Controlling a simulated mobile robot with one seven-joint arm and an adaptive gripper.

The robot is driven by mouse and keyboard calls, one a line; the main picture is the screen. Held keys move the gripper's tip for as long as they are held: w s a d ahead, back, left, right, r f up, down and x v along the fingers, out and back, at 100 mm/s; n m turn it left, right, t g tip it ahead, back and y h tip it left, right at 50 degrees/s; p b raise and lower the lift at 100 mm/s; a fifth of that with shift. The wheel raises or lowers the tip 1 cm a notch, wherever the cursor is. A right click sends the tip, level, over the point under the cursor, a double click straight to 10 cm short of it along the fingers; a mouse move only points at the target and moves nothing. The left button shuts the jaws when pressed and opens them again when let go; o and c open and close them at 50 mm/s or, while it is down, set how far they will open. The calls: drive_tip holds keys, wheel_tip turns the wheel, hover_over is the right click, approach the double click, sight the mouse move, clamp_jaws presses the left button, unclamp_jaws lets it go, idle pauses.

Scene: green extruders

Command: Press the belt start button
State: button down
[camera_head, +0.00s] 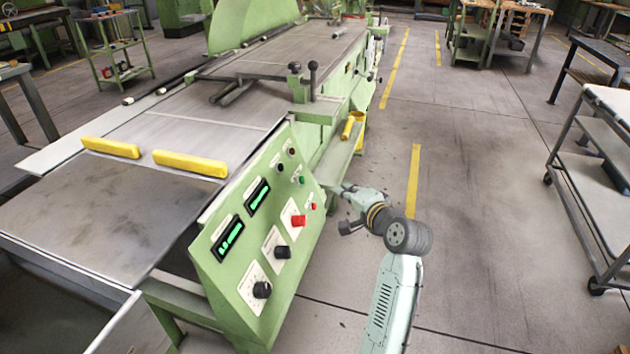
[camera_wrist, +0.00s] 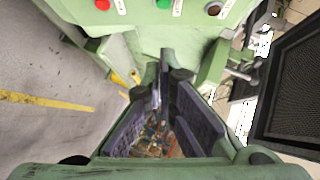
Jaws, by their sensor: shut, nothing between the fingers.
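The slanted green control panel (camera_head: 255,235) stands at the near end of the machine. A green button (camera_head: 302,180) sits on its right side, between a small red button (camera_head: 313,206) and a dark button (camera_head: 291,152). In the wrist view, the green button (camera_wrist: 163,4), red button (camera_wrist: 102,4) and dark button (camera_wrist: 213,9) line the top edge. Their labels are too small to read. My gripper (camera_head: 346,189) is to the right of the panel, apart from it. In the wrist view, my gripper's fingers (camera_wrist: 162,75) are shut and empty, below the green button.
The panel also has a larger red button (camera_head: 299,221), black knobs (camera_head: 262,289) and two green displays (camera_head: 228,238). Yellow bars (camera_head: 190,163) lie on the machine table. A green ledge with a yellow object (camera_head: 347,128) is beyond my gripper. Floor to the right is open, up to a cart (camera_head: 610,165).

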sight(302, 180)
drive_tip(key=s+a+p+x, duration=0.1)
drive_tip(key=a+p+x, duration=0.1)
drive_tip(key=x, duration=1)
drive_tip(key=shift+a+f+p, duration=0.2)
drive_tip(key=shift+f+p, duration=0.2)
drive_tip(key=shift+p, duration=0.5)
